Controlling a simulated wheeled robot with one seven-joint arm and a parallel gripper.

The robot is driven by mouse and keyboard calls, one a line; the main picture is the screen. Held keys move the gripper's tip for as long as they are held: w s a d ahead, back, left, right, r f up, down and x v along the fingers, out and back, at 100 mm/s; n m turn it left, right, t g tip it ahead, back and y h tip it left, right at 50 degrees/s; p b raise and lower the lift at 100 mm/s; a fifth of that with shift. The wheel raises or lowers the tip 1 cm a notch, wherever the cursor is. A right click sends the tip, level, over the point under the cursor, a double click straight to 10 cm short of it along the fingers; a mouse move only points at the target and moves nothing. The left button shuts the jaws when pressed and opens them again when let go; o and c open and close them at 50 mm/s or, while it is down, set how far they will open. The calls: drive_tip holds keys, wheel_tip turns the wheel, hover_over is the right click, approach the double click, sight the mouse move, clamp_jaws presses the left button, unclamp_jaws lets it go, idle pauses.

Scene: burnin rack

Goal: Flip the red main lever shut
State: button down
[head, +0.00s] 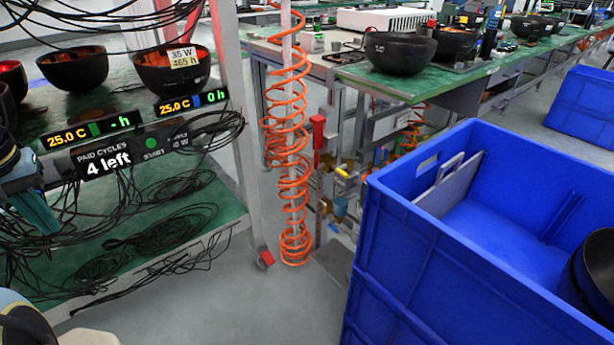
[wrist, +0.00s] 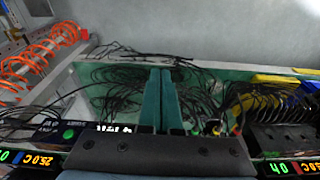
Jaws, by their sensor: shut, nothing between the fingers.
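A red upright piece (head: 318,132) stands in the head view just right of the orange coiled hose, above brass and yellow fittings. It looks like a lever handle, but I cannot tell for sure that it is the main lever. A small red block (head: 264,257) sits at the foot of the rack post. My gripper (head: 46,222) is at the left edge of the head view, in front of the rack and well left of both red pieces. In the wrist view its teal fingers (wrist: 161,76) are shut together and empty, over the green shelf with black cables.
The orange coiled hose (head: 291,140) hangs beside the rack post (head: 236,100). A large blue crate (head: 410,250) fills the right foreground. Loose black cables (head: 150,230) cover the green lower shelf. Grey floor (head: 230,300) is open between rack and crate.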

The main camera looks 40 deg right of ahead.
drive_tip(key=w+d+f+t+b, duration=0.1)
drive_tip(key=w+f+b, duration=0.1)
drive_tip(key=f+b, duration=0.55)
drive_tip(key=w+d+f+b, duration=0.2)
drive_tip(key=f+b, duration=0.5)
drive_tip(key=f, duration=0.2)
drive_tip(key=w+d+f+t+h+b, duration=0.25)
drive_tip(key=w+d+f+b, duration=0.3)
drive_tip(key=w+d, duration=0.3)
drive_tip(key=w+d+n+t+h, duration=0.25)
drive_tip(key=d+h, duration=0.35)
drive_tip(key=d, duration=1.7)
drive_tip(key=s+d+n+h, duration=0.2)
drive_tip(key=s+d+h, duration=0.1)
drive_tip(key=d, duration=0.6)
drive_tip(key=s+d+r+n+h, duration=0.1)
drive_tip(key=s+d+h, duration=0.3)
drive_tip(key=d, duration=0.6)
drive_tip(key=shift+r+n, duration=0.15)
drive_tip(key=shift+n, duration=0.4)
